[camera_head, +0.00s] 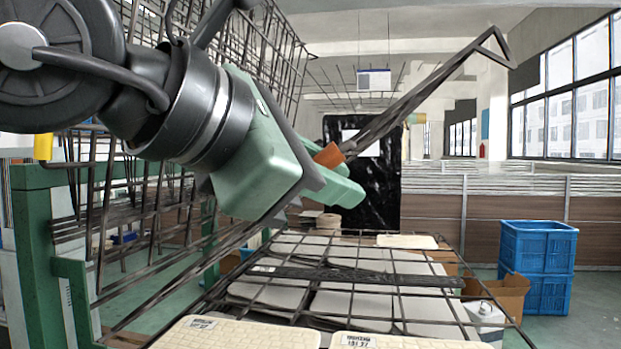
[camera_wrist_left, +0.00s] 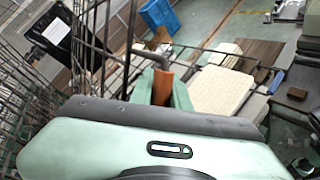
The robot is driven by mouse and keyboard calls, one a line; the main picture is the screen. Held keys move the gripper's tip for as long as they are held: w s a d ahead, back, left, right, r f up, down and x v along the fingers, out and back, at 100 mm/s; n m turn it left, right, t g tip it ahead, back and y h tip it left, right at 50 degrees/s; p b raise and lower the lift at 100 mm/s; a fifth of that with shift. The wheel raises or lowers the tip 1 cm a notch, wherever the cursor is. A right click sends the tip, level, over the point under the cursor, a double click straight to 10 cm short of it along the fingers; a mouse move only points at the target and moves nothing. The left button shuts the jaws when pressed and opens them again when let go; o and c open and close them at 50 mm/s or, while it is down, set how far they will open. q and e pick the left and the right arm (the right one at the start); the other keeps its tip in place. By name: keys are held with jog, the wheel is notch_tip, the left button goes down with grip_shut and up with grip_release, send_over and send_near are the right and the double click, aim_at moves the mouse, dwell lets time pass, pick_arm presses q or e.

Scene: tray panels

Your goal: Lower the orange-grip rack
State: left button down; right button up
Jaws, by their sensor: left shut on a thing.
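The orange-grip rack (camera_head: 400,110) is a dark wire rack seen nearly edge-on in the head view. It is tilted, rising from lower left to a bent end at upper right. Its orange grip (camera_head: 329,155) sits partway along the bar and also shows in the left wrist view (camera_wrist_left: 162,88). My left gripper (camera_head: 337,174) has its green fingers shut on the orange grip, one on each side of it in the wrist view. The gripper body hides part of the rack. My right gripper is in neither view.
Below is a level wire shelf (camera_head: 440,265) with several pale trays and cream textured panels (camera_head: 240,334). A green post (camera_head: 35,250) and more wire racks (camera_head: 255,45) stand at left. Blue crates (camera_head: 538,245) and a cardboard box (camera_head: 500,292) are at right.

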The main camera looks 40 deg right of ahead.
pick_arm(q)
jog(key=c, duration=1.3)
grip_release()
jog(key=shift+d, duration=0.1)
jog(key=shift+c, duration=0.2)
